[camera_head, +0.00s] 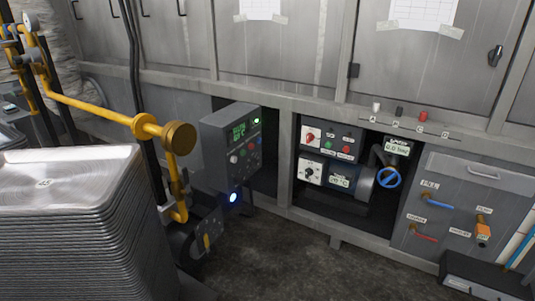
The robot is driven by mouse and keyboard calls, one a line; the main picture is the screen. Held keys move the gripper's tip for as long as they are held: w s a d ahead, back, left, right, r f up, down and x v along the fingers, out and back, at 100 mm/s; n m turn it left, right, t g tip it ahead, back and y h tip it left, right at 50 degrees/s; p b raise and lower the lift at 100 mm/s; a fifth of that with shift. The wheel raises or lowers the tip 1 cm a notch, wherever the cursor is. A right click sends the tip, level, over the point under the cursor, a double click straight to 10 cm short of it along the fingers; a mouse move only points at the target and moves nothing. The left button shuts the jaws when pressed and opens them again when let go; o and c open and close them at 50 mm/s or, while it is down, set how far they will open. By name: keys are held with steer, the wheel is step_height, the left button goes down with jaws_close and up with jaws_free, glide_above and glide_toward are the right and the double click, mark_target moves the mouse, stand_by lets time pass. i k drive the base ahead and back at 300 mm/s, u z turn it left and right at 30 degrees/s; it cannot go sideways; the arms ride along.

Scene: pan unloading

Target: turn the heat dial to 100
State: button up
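The likely heat dial (311,171) is a small dark knob on a white plate, on the lower control box in the open bay right of centre. Its pointer setting is too small to read. No label with 100 can be made out. My gripper does not show in this view, and nothing visible touches the dial.
Above the dial is a box with a red switch (311,136). A blue valve wheel (388,177) is to its right. A grey control box (231,141), a yellow pipe (95,112) and stacked metal trays (70,215) stand left. The floor (300,260) before the bay is clear.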

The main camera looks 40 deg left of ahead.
mark_target(256, 163)
steer(key=u, duration=0.5)
steer(key=i, duration=1.15)
steer(key=u, duration=1.55)
steer(key=i, duration=0.55)
steer(key=u, duration=0.55)
